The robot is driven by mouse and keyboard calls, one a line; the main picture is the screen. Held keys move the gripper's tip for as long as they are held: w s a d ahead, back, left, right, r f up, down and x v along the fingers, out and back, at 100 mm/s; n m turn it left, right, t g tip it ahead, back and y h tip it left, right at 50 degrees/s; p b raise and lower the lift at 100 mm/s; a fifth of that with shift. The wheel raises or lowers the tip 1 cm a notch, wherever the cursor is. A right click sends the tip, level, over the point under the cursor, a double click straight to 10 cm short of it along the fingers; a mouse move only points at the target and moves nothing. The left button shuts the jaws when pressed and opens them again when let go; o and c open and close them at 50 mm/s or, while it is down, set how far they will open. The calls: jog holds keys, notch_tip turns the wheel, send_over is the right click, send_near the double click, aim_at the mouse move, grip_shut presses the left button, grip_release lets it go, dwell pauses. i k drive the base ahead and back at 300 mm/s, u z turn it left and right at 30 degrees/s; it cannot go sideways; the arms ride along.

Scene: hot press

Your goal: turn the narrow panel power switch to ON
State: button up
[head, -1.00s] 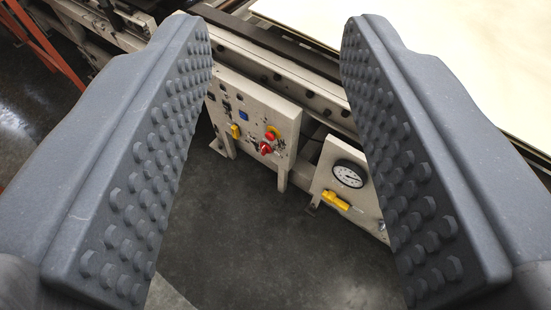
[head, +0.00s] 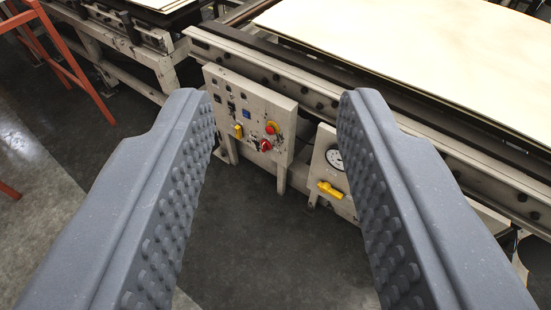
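My gripper (head: 275,98) is open and empty, its two grey studded fingers wide apart. Between them, some way ahead, stands a cream control panel (head: 280,108) on the side of the machine. It carries a red rotary knob (head: 265,145), a red button on a yellow ring (head: 272,128), a yellow switch (head: 238,131), a blue button (head: 247,113) and several dark buttons. To its right is a smaller, narrower panel (head: 322,149) with a round gauge (head: 334,158) and a yellow lever handle (head: 330,190). The right finger hides that panel's right part. I cannot read any labels or switch positions.
The machine's long rail (head: 300,90) and pale flat bed (head: 430,60) run behind the panels. An orange frame (head: 70,65) stands at the far left. The dark floor (head: 270,240) in front of the panels is clear.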

aim_at(266, 146)
jog(key=u, duration=0.2)
jog(key=i, duration=0.85)
jog(key=z, duration=0.1)
jog(key=k, duration=1.1)
jog(key=z, duration=0.05)
jog(key=i, duration=1.6)
jog(key=u, duration=0.75)
jog(key=i, duration=0.25)
jog(key=u, duration=0.25)
